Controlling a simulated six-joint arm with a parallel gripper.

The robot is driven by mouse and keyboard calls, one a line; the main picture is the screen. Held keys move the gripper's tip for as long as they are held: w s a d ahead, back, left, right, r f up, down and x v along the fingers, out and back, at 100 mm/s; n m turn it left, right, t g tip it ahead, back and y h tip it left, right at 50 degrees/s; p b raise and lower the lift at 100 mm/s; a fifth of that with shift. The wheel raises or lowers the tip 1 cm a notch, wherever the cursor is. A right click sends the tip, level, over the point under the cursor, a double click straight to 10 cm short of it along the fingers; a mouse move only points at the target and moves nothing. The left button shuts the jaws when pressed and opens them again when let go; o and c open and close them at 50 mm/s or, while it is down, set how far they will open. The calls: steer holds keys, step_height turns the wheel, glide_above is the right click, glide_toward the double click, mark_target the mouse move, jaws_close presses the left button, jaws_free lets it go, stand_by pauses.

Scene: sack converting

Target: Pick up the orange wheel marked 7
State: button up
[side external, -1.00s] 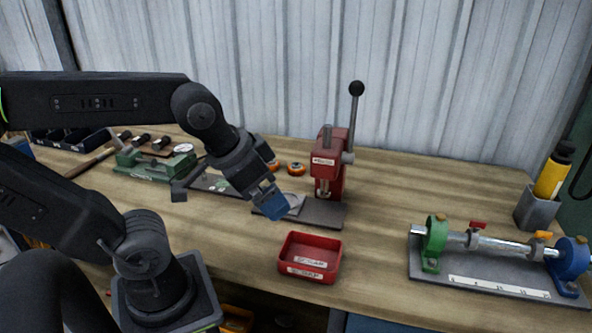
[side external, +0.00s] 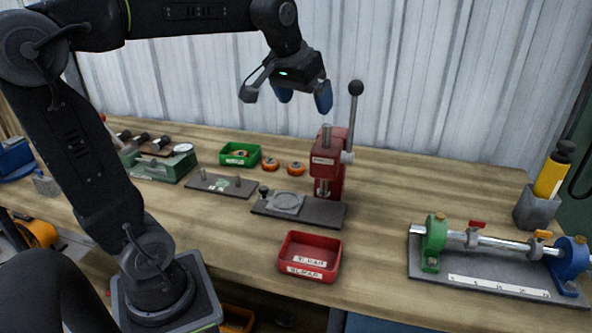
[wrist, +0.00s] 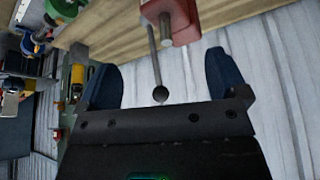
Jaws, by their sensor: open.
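Two small orange wheels stand on the bench behind the press plate in the side view, a left one (side external: 270,164) and a right one (side external: 295,168). Their marks are too small to read, so I cannot tell which is the 7. More orange shows inside the green bin (side external: 240,154) to their left. My gripper (side external: 303,98) is open and empty, high above the bench, up and a little right of the wheels. The wrist view shows its two blue fingers (wrist: 163,80) spread apart with nothing between them; no wheel shows there.
The red lever press (side external: 328,165) stands just right of the wheels, its lever (side external: 353,115) rising close to my gripper. A red tray (side external: 310,257) sits at the front. A shaft fixture (side external: 480,270) is at right. A pin plate (side external: 222,186) lies left. Bench between tray and fixture is clear.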

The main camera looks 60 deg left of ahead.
steer(key=w+a+f+n, duration=0.1)
steer(key=w+a, duration=0.2)
steer(key=a, duration=0.2)
steer(key=w+a+n, duration=0.1)
steer(key=w+a, duration=0.2)
steer(key=a, duration=0.3)
steer(key=n+g+y, duration=0.1)
steer(key=n, duration=0.2)
glide_above(296, 164)
steer(key=s+d, duration=0.2)
step_height(296, 164, down, 26)
steer(key=shift+w+r, duration=0.1)
steer(key=shift+w, duration=0.05)
steer(key=shift+a+x, duration=0.15)
steer(key=shift+x, duration=1.3)
steer(key=shift+a+x, duration=0.15)
steer(key=shift+x, duration=1.25)
steer(key=shift+c, duration=0.2)
steer(key=shift+r, duration=0.1)
steer(key=c, duration=1)
steer(key=shift+c, duration=0.2)
